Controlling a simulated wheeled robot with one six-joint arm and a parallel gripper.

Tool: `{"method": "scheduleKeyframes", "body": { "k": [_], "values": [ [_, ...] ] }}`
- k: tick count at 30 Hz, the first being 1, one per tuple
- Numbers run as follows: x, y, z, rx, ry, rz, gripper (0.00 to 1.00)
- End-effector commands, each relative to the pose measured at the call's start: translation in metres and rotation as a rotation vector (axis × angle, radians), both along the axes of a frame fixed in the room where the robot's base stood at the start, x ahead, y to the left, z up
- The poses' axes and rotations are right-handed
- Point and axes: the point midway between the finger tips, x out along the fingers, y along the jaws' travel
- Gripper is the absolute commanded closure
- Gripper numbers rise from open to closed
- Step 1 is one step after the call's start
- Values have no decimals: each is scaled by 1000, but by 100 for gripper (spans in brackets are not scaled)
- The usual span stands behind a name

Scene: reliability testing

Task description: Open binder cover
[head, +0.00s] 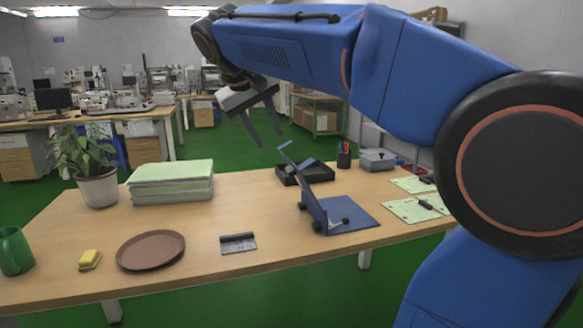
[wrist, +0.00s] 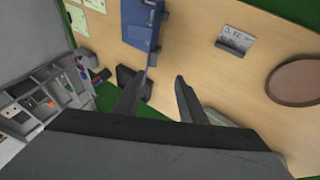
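The blue binder (head: 352,214) stands near the front right of the table. One panel lies flat on the table, and another blue panel (head: 312,206) stands up at its left side, tilted. Small dark knobs show at its lower edge. In the wrist view the binder (wrist: 138,22) is at the top, left of centre.
The table (head: 200,262) also carries a black tray (head: 290,178), a paper stack (head: 172,182), a plant (head: 98,186), a brown plate (head: 151,250), a small sign (head: 238,244), a yellow sponge (head: 90,259) and a green mug (head: 15,251). Green sheets (head: 412,211) lie right of the binder.

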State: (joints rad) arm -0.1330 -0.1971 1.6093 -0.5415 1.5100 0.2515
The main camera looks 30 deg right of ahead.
Motion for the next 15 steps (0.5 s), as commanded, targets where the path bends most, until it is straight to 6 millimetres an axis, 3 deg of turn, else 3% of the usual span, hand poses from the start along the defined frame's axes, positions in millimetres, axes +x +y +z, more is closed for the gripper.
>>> {"method": "scheduleKeyframes", "body": {
  "k": [3,7,15],
  "values": [
    [15,-1,15,-25,-5,-26,62],
    [20,-3,20,-35,-6,-39,62],
    [26,-19,-4,-36,-5,-41,62]
  ]
}}
